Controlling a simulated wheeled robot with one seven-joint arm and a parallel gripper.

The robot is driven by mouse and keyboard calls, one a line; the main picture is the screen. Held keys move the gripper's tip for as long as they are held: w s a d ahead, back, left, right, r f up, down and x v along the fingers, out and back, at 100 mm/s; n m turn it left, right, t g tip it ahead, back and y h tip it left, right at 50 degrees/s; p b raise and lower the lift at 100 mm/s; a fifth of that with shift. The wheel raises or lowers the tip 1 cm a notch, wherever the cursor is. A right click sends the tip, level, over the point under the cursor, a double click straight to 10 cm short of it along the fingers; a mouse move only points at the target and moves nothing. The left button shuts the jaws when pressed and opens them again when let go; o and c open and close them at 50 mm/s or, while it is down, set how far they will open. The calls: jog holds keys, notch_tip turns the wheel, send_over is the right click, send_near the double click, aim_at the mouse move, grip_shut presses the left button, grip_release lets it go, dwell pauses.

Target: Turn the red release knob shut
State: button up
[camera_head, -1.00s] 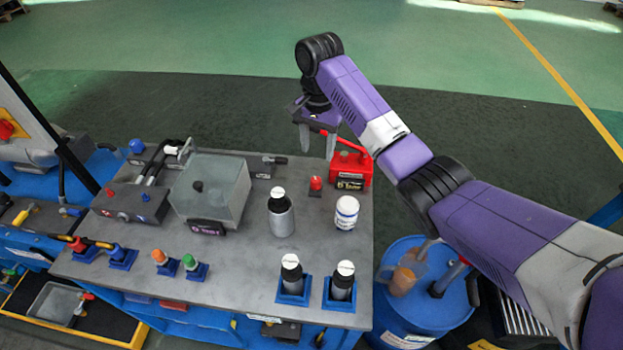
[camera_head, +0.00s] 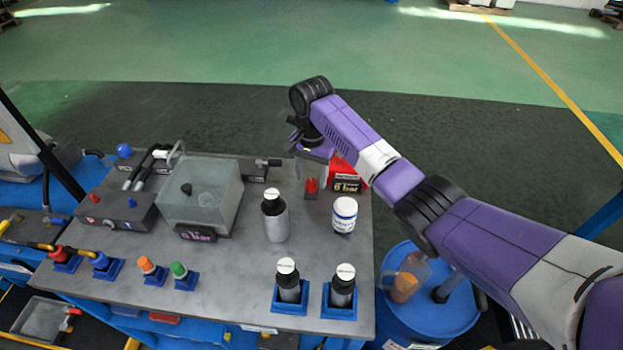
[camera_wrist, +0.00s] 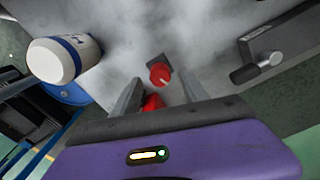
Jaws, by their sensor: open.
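The red release knob (camera_head: 311,186) stands on a small dark base at the back right of the grey bench top (camera_head: 240,275). In the wrist view the knob (camera_wrist: 160,73) is a round red cap with a pale line across it, just beyond my fingertips. My gripper (camera_head: 312,172) points down close above the knob. In the wrist view my gripper (camera_wrist: 160,95) is open, with one finger to each side below the knob and nothing held. I cannot tell whether the fingers touch it.
A white jar (camera_head: 344,215) and a grey bottle (camera_head: 275,217) stand in front. A dark valve with a lever (camera_wrist: 270,50) lies to the right in the wrist view.

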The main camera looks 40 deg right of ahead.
jog(key=shift+f, duration=0.9)
grip_shut()
